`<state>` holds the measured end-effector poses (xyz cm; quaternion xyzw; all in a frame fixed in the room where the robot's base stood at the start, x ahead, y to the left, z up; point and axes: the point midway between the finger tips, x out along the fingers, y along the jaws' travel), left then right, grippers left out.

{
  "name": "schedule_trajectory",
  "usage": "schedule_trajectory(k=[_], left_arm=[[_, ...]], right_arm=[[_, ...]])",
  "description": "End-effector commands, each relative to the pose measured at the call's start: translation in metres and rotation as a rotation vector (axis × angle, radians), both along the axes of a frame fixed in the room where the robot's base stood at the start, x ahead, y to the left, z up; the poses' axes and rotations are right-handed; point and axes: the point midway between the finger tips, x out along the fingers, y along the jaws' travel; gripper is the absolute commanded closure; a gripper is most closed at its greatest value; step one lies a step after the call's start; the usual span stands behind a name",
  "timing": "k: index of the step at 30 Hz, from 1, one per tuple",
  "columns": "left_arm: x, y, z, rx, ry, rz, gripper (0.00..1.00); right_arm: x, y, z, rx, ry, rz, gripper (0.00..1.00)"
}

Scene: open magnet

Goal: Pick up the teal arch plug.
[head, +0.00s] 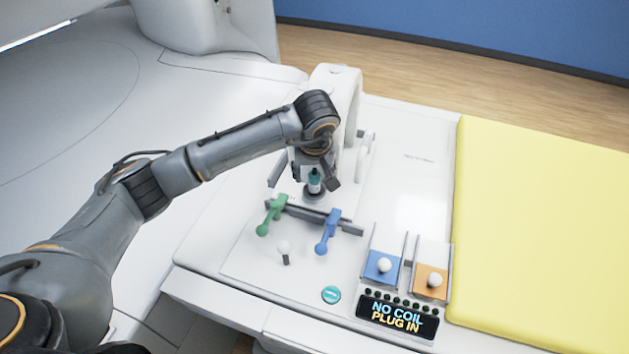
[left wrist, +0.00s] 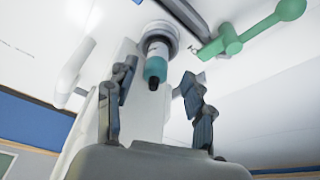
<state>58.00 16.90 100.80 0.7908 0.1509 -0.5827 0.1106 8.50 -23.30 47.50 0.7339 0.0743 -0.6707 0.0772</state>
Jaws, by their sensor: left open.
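The teal arch plug (head: 314,179) stands upright in a round grey socket (head: 314,194) at the foot of the white arch. In the left wrist view the plug (left wrist: 156,68) has a teal band, a white part and a dark end, and lies between the fingertips. My left gripper (head: 317,182) points down over the plug, with one finger on each side. In the left wrist view the gripper (left wrist: 160,76) is open, with visible gaps to the plug. The gripper partly hides the plug in the head view. My right gripper is not in view.
A green lever (head: 271,214) and a blue lever (head: 327,231) stand in front of the plug on a dark rail. The white arch (head: 341,85) rises behind. Blue (head: 374,269) and orange (head: 423,279) slider panels and a display reading "NO COIL PLUG IN" (head: 396,316) are nearer right.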

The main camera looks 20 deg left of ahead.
Motion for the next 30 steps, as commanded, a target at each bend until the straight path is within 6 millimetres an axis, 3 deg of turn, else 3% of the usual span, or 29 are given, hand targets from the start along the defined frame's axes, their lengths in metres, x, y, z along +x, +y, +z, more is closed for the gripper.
schedule_trajectory(k=[6,9,18,20,26,30], left_arm=[[0.012,0.0,-0.024,-0.002,0.007,0.002,0.47],[0.016,0.002,-0.038,-0.001,0.004,0.002,0.47],[0.018,0.003,-0.046,-0.001,0.001,0.0,0.47],[0.018,0.003,-0.046,-0.001,0.001,0.0,0.55],[0.018,0.003,-0.045,-0.001,0.001,0.0,0.96],[0.018,0.003,-0.045,-0.001,0.0,0.001,1.0]], right_arm=[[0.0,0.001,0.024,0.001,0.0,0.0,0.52],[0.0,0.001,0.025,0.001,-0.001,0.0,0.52],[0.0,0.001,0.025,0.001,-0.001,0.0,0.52],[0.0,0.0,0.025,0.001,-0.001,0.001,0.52],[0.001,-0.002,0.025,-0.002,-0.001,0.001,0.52],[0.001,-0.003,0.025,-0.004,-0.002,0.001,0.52]])
